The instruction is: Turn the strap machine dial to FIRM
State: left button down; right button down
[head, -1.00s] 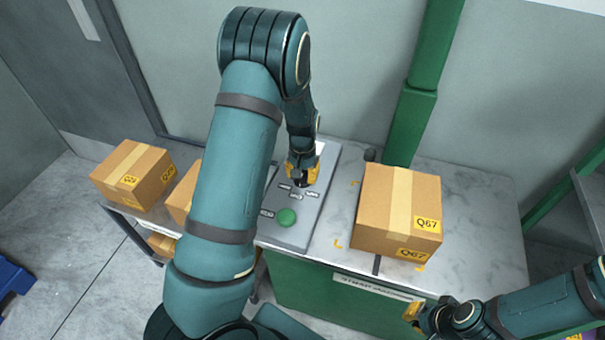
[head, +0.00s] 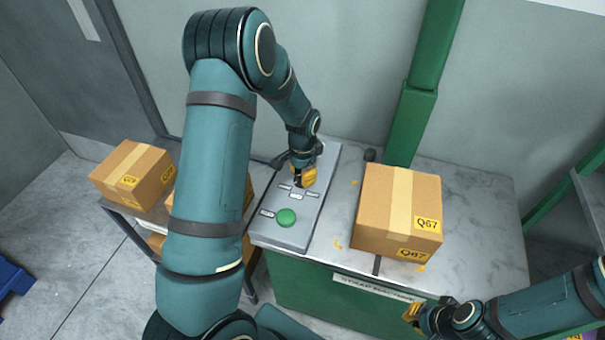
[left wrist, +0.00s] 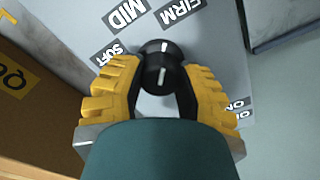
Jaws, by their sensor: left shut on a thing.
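The strap machine's grey control panel (head: 318,215) lies at the left of the marble worktop. In the left wrist view, a black dial (left wrist: 160,62) stands on it among the labels SOFT (left wrist: 106,53), MID (left wrist: 124,13) and FIRM (left wrist: 181,11). The dial's white mark points almost straight up in that view, between MID and FIRM and closer to FIRM. My left gripper (head: 299,183) is shut on the dial, its yellow-padded fingers on either side in the left wrist view (left wrist: 160,85). My right gripper (head: 412,315) is near the worktop's front right; its finger opening is unclear.
A green button (head: 286,218) is on the panel in front of the dial. A cardboard box marked Q67 (head: 385,215) stands on the worktop (head: 480,210) to the right. More boxes (head: 130,170) stand on a rack at left. The worktop's right end is clear.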

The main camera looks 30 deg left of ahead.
pick_arm(q)
jog(key=shift+m, duration=0.6)
jog(key=shift+f, duration=0.1)
jog(key=c, duration=0.5)
grip_release()
notch_tip(320, 180, up, 12)
jog(key=shift+r, duration=0.1)
dwell(0.4)
